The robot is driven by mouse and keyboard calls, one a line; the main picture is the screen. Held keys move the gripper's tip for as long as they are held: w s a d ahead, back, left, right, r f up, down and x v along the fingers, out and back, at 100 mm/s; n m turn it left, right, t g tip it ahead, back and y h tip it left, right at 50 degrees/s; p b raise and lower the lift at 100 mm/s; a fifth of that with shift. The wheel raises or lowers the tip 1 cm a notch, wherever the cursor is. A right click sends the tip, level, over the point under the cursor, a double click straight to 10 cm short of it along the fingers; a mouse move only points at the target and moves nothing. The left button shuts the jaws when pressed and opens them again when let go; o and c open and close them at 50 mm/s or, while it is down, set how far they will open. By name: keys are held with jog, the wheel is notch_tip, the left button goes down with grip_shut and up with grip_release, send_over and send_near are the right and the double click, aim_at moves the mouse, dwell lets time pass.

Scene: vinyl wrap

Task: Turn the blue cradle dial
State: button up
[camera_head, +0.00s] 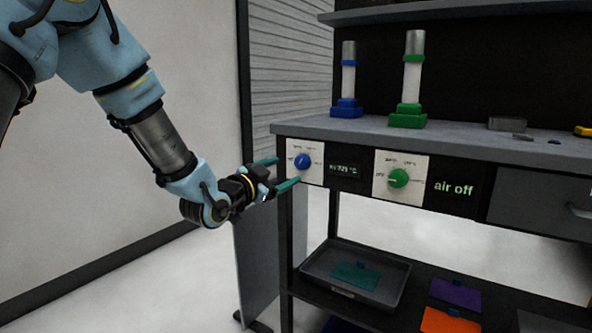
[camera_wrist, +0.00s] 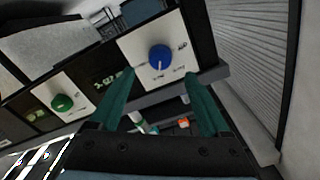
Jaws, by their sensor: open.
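The blue dial (camera_head: 302,161) is a round knob on a white marked plate at the left end of the bench front. In the wrist view the blue dial (camera_wrist: 160,57) lies ahead of my fingers, with a white pointer line toward its lower edge. My gripper (camera_head: 283,174) is open and empty just left of the dial plate, with one green finger higher and one lower. In the wrist view my gripper (camera_wrist: 160,88) has its two green fingers spread wide below the dial, apart from it. Above the dial, the blue cradle (camera_head: 346,108) holds a grey and white cylinder upright.
A green dial (camera_head: 398,178) sits to the right, beside a display reading "air off" (camera_head: 453,189). A green cradle (camera_head: 408,116) with a cylinder stands on the bench top. A grey tray (camera_head: 392,284) lies on the lower shelf. A pale wall panel is at left.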

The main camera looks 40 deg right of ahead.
aim_at(299, 164)
jog(key=x, duration=0.6)
jog(key=shift+w+d, duration=0.1)
jog(key=shift+d, duration=0.2)
grip_shut()
dwell(0.4)
